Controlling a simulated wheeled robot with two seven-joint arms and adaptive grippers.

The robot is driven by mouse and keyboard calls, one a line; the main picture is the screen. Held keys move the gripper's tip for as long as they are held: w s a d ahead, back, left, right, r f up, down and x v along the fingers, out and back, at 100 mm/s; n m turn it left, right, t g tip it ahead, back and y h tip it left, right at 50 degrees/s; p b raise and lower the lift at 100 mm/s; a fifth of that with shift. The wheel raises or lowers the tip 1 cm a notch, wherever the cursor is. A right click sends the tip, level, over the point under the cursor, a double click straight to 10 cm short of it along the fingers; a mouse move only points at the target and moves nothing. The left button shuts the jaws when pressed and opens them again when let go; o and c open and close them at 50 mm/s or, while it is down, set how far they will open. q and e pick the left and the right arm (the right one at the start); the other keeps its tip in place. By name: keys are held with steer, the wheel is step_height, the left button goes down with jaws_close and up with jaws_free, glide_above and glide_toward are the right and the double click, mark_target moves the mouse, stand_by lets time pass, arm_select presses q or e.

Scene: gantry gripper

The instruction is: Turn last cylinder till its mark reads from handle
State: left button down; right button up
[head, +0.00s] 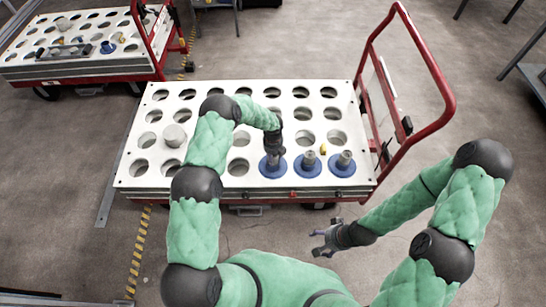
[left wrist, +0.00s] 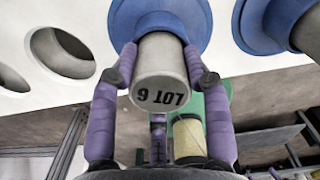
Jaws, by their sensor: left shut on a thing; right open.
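Three grey cylinders with blue flanges stand in the front row of the white holed cart top (head: 215,172). My left gripper (head: 273,148) is shut on the leftmost flanged cylinder (head: 270,167). In the left wrist view its purple fingers grip both sides of this cylinder (left wrist: 162,62). Its end face carries a black LOT mark with a digit, which looks upside down and slightly tilted there. The middle cylinder (head: 308,163) and right cylinder (head: 343,162) stand free; their marks are unreadable. The red handle (head: 447,95) rises at the cart's right end. My right gripper (head: 322,241) is open and empty before the cart.
A plain grey cylinder (head: 175,135) sits at the left of the cart top. A small yellow thing (head: 323,150) lies behind the flanged cylinders. Many holes are empty. Another cart (head: 75,68) stands at the upper left.

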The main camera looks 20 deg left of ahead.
arm_select(q)
steer(key=shift+w+m, duration=0.1)
steer(key=shift+m, duration=0.5)
steer(key=shift+m, duration=1.5)
steer(key=shift+m+b, duration=0.35)
steer(key=shift+m, duration=1.15)
steer(key=shift+c, duration=2.4)
jaws_free()
